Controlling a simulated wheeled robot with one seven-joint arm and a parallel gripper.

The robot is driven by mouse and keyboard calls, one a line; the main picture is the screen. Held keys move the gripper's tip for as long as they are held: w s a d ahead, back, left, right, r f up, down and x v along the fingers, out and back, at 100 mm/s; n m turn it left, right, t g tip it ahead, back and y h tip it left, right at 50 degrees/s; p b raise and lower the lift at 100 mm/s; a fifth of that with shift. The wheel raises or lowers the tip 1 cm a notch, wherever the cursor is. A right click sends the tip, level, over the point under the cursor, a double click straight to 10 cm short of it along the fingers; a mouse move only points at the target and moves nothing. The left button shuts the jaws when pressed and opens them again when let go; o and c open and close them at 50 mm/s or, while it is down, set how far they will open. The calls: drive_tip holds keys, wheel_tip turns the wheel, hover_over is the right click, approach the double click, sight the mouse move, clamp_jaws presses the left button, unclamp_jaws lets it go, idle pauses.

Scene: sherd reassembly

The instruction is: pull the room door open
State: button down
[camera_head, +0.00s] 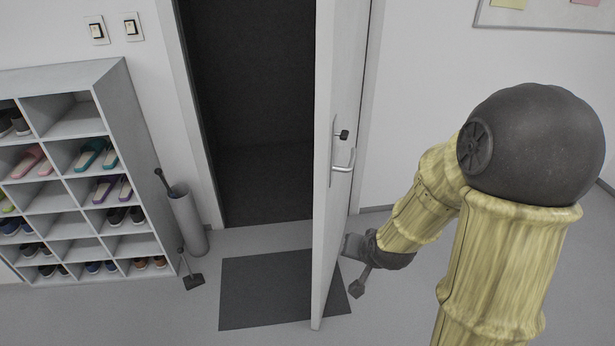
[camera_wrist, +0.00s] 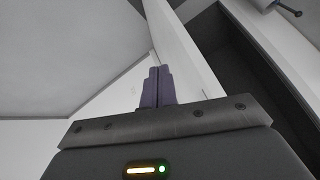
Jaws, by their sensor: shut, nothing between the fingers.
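The white room door (camera_head: 335,80) stands wide open, swung out into the room and seen nearly edge-on in the head view. Its lever handle (camera_head: 344,161) is on the face turned right, below a small dark knob (camera_head: 342,135). The dark doorway (camera_head: 262,100) is clear to its left. My gripper (camera_head: 352,246) is low beside the door's right-hand face, below the handle and off it; contact with the door cannot be told. In the wrist view my gripper (camera_wrist: 157,87) has its fingers together and empty, with the door (camera_wrist: 182,42) just beyond.
A dark mat (camera_head: 262,288) lies before the doorway and runs under the door. A shoe rack (camera_head: 140,165), a grey cylindrical stand (camera_head: 187,222) and a small dark-based object (camera_head: 193,281) stand left. A board (camera_head: 550,14) hangs upper right. Floor at front left is clear.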

drive_tip(key=s+r+n+g, duration=0.3)
drive_tip(key=s+r+g, duration=0.1)
drive_tip(key=s, duration=0.6)
drive_tip(key=shift+d+n+h, duration=0.25)
drive_tip(key=shift+n+h, duration=0.05)
drive_tip(key=shift+h, duration=0.1)
drive_tip(key=shift+s, duration=0.1)
